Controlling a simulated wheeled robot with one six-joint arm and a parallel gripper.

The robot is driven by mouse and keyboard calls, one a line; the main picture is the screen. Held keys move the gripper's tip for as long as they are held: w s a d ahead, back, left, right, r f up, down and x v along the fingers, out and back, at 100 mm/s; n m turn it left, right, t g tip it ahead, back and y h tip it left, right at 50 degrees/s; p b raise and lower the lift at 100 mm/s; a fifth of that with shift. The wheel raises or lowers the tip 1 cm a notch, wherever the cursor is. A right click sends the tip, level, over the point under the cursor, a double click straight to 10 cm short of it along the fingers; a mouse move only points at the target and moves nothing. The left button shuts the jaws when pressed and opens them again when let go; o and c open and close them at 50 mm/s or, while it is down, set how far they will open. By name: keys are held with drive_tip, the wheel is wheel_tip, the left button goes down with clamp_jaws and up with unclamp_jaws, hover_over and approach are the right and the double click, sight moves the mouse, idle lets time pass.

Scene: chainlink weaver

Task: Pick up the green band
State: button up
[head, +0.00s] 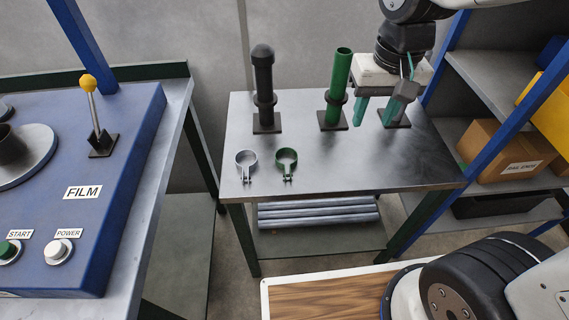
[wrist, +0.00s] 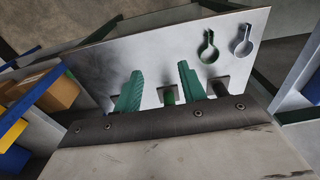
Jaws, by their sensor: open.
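The green band (head: 287,163) is a ring with a short clamp tab, lying flat near the front edge of the metal table (head: 400,165). It also shows in the wrist view (wrist: 208,47), at upper right. A silver band (head: 246,165) of the same shape lies just left of it in the head view. My gripper (head: 375,112) is over the right rear of the table, its teal fingers open and pointing down, with nothing seen between them. In the wrist view my gripper (wrist: 160,76) is apart from the green band, which lies beyond the fingertips to the right.
A black post (head: 263,85) and a green post (head: 339,80), each with a collar, stand behind the bands. A grey post (head: 405,92) stands by my gripper, partly hidden. A blue control panel (head: 70,210) is at left, shelves with boxes (head: 505,150) at right. The table's front is mostly clear.

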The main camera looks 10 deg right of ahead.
drive_tip(key=w+a+f, duration=0.5)
drive_tip(key=a+f, duration=0.1)
hover_over(288, 169)
drive_tip(key=d, duration=0.1)
wheel_tip(288, 169, down, 8)
drive_tip(key=f, duration=0.1)
drive_tip(key=shift+g, duration=0.4)
drive_tip(key=f, duration=0.5)
drive_tip(key=a+f, duration=0.1)
drive_tip(key=f, duration=0.2)
drive_tip(key=shift+f, duration=0.2)
clamp_jaws()
